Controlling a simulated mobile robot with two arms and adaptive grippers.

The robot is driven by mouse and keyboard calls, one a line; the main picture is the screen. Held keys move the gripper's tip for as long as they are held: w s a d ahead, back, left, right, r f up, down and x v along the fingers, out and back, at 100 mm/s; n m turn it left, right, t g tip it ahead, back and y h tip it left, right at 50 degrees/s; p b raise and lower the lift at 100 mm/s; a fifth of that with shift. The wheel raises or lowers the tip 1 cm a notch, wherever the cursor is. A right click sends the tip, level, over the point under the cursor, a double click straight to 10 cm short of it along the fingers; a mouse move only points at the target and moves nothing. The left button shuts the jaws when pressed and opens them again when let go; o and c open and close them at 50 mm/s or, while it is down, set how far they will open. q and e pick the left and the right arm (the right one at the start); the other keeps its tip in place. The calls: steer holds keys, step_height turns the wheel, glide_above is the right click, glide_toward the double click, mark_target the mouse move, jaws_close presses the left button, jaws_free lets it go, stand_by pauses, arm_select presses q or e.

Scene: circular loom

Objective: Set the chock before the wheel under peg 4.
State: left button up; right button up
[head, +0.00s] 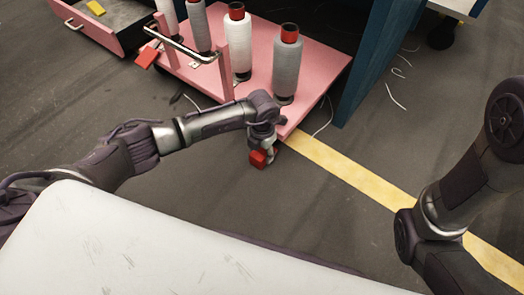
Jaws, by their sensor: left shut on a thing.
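My left gripper (263,146) reaches down just off the near corner of the pink cart (318,68). It is shut on the red chock (257,159), which is low near the floor; I cannot tell whether it touches the floor. A grey spool with a red top (286,70) stands on the peg nearest that corner. I see no peg number. The wheel under this corner is mostly hidden by the cart deck and my gripper. My right arm is at the right edge, and its gripper is out of view.
A yellow floor line (350,172) runs from the cart corner to the lower right. A blue upright panel (366,60) stands right of the cart. Other spools (238,42) and a handle rail (190,52) are on the cart. Loose white thread (396,97) lies on the floor.

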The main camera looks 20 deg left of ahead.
mark_target(262, 152)
arm_select(q)
steer(key=o, duration=1.3)
steer(key=shift+c, duration=0.2)
step_height(262, 152, up, 13)
steer(key=p, duration=0.8)
steer(key=shift+r+p, duration=0.2)
steer(key=shift+p, duration=0.1)
